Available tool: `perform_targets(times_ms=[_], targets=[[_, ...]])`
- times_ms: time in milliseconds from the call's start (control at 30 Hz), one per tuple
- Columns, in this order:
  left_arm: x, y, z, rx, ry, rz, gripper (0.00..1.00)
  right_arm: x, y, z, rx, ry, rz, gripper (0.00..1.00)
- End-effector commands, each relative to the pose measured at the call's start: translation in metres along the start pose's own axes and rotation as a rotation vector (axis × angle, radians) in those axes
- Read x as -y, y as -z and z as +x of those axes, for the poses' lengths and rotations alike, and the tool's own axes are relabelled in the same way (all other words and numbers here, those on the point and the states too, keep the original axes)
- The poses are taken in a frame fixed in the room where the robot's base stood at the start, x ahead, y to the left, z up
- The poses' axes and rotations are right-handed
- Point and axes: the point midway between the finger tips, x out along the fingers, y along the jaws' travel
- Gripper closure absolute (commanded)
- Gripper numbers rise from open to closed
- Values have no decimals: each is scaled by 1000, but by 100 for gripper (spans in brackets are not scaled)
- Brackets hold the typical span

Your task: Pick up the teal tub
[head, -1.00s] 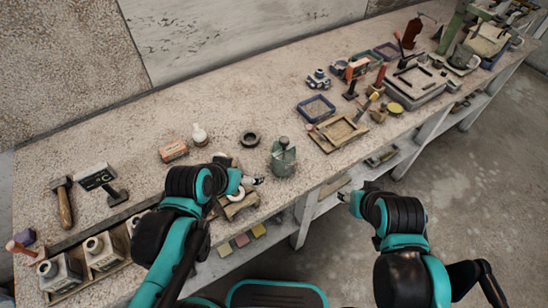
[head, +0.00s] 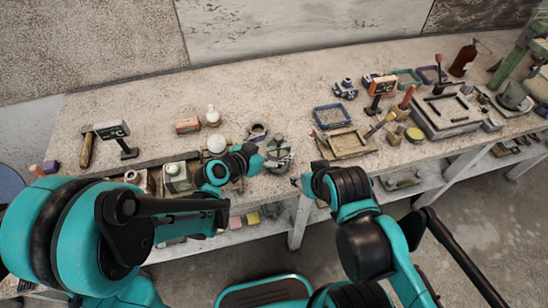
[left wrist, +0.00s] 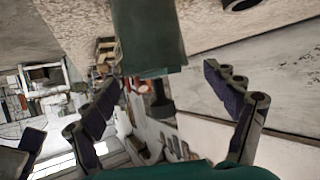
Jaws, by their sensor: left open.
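The teal tub (head: 278,146) stands on the bench near its front edge in the head view, a grey-green round vessel. In the left wrist view the teal tub (left wrist: 148,40) shows as a smooth green wall between and beyond the fingertips. My left gripper (left wrist: 158,84) is open and empty, with dark purple pads on either side. In the head view my left gripper (head: 266,160) is right at the tub's left side and partly overlaps it; contact cannot be told. My right gripper (head: 297,181) is off the bench's front edge, small and mostly hidden by its arm.
A white sphere (head: 216,143), a dark ring (head: 257,131) and an orange box (head: 187,125) lie left of the tub. A blue tray (head: 331,116) and a wooden tray (head: 347,142) lie to its right. The bench behind the tub is mostly clear.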

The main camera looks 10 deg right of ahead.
Motion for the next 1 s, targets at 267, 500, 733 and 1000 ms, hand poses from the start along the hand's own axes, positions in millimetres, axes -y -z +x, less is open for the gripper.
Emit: perform_targets(times_ms=[267,500,733,1000], targets=[[-3,-11,30,1,-1,0,14,0,-10,14,0,0,0,55],[-4,-13,61,1,0,-1,14,0,-16,23,0,0,0,55],[-3,-11,60,1,1,-1,21,0,-15,22,0,0,0,55],[-3,-11,60,2,1,-1,89,0,-16,22,0,0,0,55]])
